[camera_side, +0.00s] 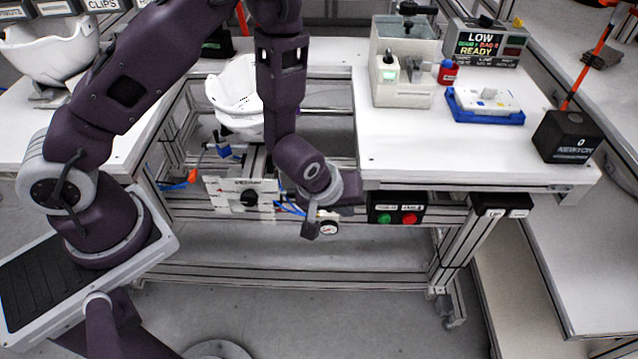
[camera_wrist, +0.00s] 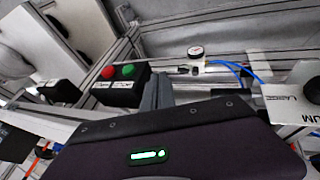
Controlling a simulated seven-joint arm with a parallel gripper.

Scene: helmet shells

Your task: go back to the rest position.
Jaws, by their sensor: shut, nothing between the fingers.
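My gripper (camera_side: 311,228) hangs at the front edge of the workbench, pointing down, just left of the button box. Its fingers look small and close together, with nothing seen between them. In the wrist view, its dark housing with a green light fills the bottom, and the grey fingers (camera_wrist: 157,95) stick out beyond it, beside the button box. My arm reaches over the bench from the left.
The button box (camera_side: 396,214) has green and red buttons. A pressure gauge (camera_side: 328,228) is close to the gripper. A white helmet shell (camera_side: 237,95) sits in the bench gap. A blue tray (camera_side: 485,104) and black block (camera_side: 567,136) stand right. The floor in front is clear.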

